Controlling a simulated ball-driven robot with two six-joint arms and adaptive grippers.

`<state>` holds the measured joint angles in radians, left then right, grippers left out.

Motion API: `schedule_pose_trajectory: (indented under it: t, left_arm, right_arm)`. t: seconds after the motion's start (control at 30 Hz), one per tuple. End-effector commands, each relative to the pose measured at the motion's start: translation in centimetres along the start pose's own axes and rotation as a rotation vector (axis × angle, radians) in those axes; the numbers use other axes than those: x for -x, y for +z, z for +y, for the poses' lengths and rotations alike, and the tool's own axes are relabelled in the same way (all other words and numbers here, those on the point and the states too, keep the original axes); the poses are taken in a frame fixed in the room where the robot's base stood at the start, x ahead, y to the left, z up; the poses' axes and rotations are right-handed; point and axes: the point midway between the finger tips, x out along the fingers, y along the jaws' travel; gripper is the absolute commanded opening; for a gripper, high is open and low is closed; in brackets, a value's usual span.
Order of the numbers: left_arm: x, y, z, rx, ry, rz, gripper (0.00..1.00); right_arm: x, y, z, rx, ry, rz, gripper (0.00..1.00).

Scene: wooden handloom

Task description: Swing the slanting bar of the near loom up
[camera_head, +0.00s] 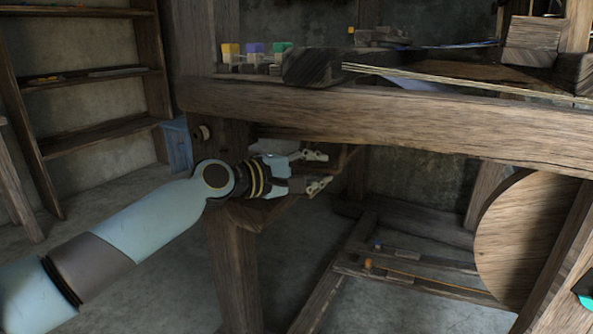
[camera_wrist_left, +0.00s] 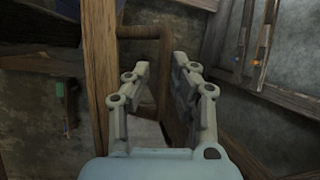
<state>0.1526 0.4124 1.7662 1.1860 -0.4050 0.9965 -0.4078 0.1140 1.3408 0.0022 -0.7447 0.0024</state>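The near loom (camera_head: 380,122) is a heavy wooden frame with a thick crossbeam. My left gripper (camera_head: 326,169) is below this beam, with its two fingers apart. In the left wrist view the gripper (camera_wrist_left: 161,66) is also open, with nothing clearly between its fingers. A thin brown bar (camera_head: 346,154) lies just beyond the fingertips under the beam. It also shows in the left wrist view (camera_wrist_left: 138,32), ahead of the fingers, running across and then down behind them. I cannot tell whether it is the slanting bar or whether the fingers touch it. My right gripper is not in view.
A loom post (camera_head: 235,275) stands below and close to my left wrist. A round wooden disc (camera_head: 525,240) and low slats (camera_head: 420,283) are at the right. Shelves (camera_head: 95,136) stand at the left.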

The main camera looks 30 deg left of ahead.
Motion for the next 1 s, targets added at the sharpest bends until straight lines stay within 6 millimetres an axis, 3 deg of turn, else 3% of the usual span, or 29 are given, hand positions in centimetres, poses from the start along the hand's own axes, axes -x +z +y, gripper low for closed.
schedule_pose_trajectory:
  t: [0.3,0.5,1.0]
  left_arm:
    - [7.1,0.0,-0.2,-0.007,-0.007,-0.001,0.23]
    - [10.0,0.0,-0.1,-0.003,-0.003,0.0,0.23]
    - [10.9,0.1,0.1,0.001,0.002,-0.002,0.23]
  right_arm:
    - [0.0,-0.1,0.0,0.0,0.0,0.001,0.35]
    - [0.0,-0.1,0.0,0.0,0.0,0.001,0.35]
    - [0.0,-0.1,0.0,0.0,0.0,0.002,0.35]
